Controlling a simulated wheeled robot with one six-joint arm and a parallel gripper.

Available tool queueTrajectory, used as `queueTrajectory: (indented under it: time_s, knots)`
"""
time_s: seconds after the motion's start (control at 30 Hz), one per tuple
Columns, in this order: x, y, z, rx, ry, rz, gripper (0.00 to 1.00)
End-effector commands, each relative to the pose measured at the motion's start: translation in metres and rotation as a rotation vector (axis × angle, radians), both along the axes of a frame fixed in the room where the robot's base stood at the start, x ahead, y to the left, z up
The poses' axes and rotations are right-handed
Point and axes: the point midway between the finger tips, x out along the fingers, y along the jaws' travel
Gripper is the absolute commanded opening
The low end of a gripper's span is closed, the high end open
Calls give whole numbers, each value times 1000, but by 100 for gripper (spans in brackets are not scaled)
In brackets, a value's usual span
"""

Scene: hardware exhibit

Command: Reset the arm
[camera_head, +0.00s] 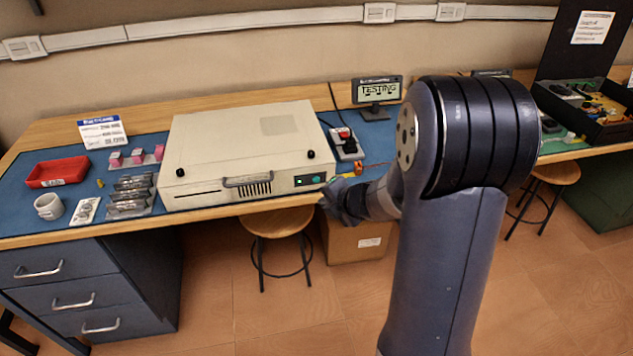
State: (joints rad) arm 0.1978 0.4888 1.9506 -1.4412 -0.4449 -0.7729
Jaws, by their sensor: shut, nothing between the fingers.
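My arm rises from the bottom right of the head view, with its large dark joint in front of the bench. My gripper (334,200) points left, at the front edge of the bench near the right front corner of a white box-shaped machine (245,150). It is small, dark and partly hidden behind my wrist. It is shut with nothing visible in it. The machine's lid is down, and a green light shows on its front panel.
A small screen (377,90) reads "TESTING". A red tray (58,172), a white mug (48,206) and metal racks (130,195) are on the left. A stool (277,222) and a cardboard box (360,240) stand below.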

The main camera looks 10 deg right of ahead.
Motion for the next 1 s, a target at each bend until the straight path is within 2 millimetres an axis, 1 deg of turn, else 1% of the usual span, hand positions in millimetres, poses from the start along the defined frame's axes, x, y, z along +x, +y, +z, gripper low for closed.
queueTrajectory:
  time_s: [0.53,0.63,0.77,0.8,0.87,0.9,1.0]
  knots:
    - [2,0,0,-1,1,0,0]
    - [7,0,0,-1,2,0,0]
    - [23,0,1,0,1,1,0]
    - [22,0,-4,-1,-2,0,0]
    - [18,0,-4,-2,-2,0,0]
    - [10,0,-2,0,0,-1,0]
    - [-6,0,-2,0,0,-1,0]
